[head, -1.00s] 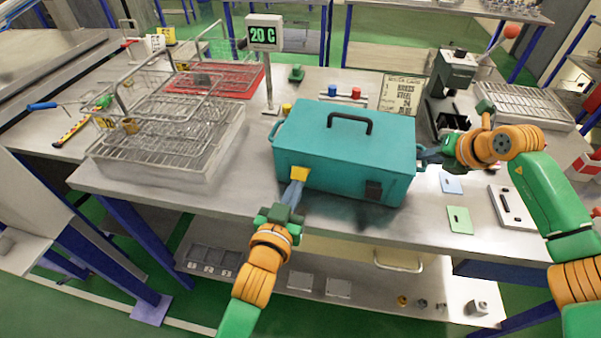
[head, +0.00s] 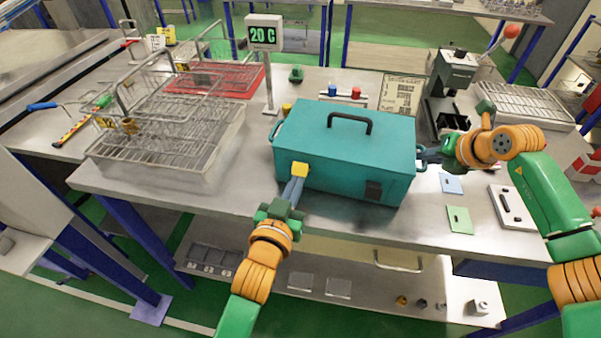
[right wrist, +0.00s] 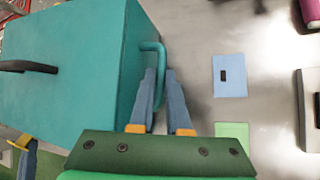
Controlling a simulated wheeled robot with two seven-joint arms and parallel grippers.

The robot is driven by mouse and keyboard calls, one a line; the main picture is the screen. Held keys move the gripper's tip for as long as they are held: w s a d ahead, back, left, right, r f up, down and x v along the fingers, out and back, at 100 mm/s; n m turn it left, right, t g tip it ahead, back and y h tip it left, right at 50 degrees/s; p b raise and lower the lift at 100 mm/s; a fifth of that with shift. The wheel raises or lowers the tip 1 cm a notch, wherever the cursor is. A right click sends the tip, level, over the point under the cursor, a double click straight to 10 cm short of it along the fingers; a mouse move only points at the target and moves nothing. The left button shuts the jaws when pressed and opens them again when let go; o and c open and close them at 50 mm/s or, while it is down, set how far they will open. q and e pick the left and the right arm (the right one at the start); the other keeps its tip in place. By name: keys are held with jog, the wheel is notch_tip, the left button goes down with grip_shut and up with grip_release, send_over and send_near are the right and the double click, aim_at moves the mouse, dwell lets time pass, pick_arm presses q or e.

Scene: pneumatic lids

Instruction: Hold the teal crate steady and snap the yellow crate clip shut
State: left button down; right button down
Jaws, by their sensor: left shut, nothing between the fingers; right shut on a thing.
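The teal crate (head: 300,140) stands upright on the steel bench with its lid on and a black handle on top. The yellow crate clip (head: 299,169) is on its front face near the left corner and looks flat against it; whether it is latched I cannot tell. My left gripper (head: 295,183) is shut and empty, its tips at the clip's lower edge, seemingly touching it. My right gripper (head: 428,156) is shut on the crate's teal side handle (right wrist: 160,58), seen between the fingers in the right wrist view. The yellow clip also shows there (right wrist: 18,138).
A dark latch (head: 373,191) is on the crate's front right. Wire baskets (head: 165,135) and a 20 C display (head: 264,33) stand to the left. A blue card (head: 451,183) and green card (head: 460,219) lie right of the crate. A black-and-steel device (head: 455,75) stands behind.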

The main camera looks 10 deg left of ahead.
pick_arm(q)
jog(key=shift+w+r, duration=0.35)
jog(key=shift+r, duration=0.2)
dwell(0.6)
jog(key=shift+w+r, duration=0.15)
jog(key=shift+w, duration=0.05)
dwell(0.3)
jog(key=shift+w, duration=0.1)
jog(key=shift+w+r, duration=0.1)
jog(key=shift+w, duration=0.1)
dwell(0.4)
jog(key=shift+s, duration=0.1)
jog(key=shift+s+a, duration=0.15)
jog(key=shift+s, duration=2.25)
